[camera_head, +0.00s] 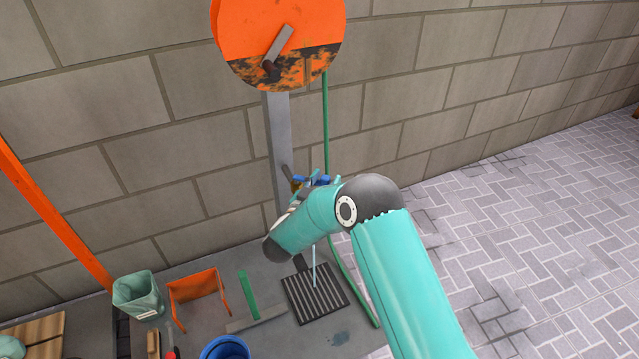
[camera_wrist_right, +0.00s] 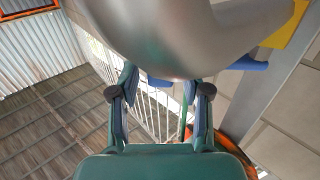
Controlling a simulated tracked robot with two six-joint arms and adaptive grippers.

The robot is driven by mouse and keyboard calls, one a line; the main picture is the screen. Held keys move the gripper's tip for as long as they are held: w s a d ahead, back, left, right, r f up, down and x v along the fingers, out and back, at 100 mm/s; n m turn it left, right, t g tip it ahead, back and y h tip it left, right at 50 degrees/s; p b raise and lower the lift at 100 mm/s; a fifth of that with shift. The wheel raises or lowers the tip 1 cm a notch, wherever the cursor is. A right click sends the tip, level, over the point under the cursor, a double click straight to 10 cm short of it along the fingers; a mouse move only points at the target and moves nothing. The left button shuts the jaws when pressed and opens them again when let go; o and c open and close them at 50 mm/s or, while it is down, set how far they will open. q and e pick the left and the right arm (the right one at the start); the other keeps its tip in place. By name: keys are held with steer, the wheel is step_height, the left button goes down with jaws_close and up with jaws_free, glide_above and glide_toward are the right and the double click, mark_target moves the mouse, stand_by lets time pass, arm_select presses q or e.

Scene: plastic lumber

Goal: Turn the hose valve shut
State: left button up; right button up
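The hose valve's blue handle (camera_head: 319,180) shows beside a brass-coloured fitting (camera_head: 296,186) low on the grey post. My right gripper (camera_head: 309,183) is at the handle, partly hidden by my own arm. In the right wrist view my right gripper (camera_wrist_right: 160,92) has its two fingers apart. A blue piece (camera_wrist_right: 159,82) of the handle shows between the fingertips, and more blue (camera_wrist_right: 248,64) shows to the right. I cannot tell whether the fingers touch it. A thin pale stream (camera_head: 314,265) runs down to the drain grate (camera_head: 316,294). My left gripper is not in view.
An orange hose reel (camera_head: 240,40) is above on the grey post (camera_head: 279,135). The green hose (camera_head: 326,125) hangs right of the post. A green bin (camera_head: 138,296), an orange stand (camera_head: 196,289) and a blue bucket (camera_head: 226,348) stand at lower left. Paving at right is clear.

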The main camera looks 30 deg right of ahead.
steer(key=shift+a, duration=0.15)
steer(key=v, duration=1.1)
steer(key=shift+s+a, duration=0.25)
steer(key=shift+a, duration=0.05)
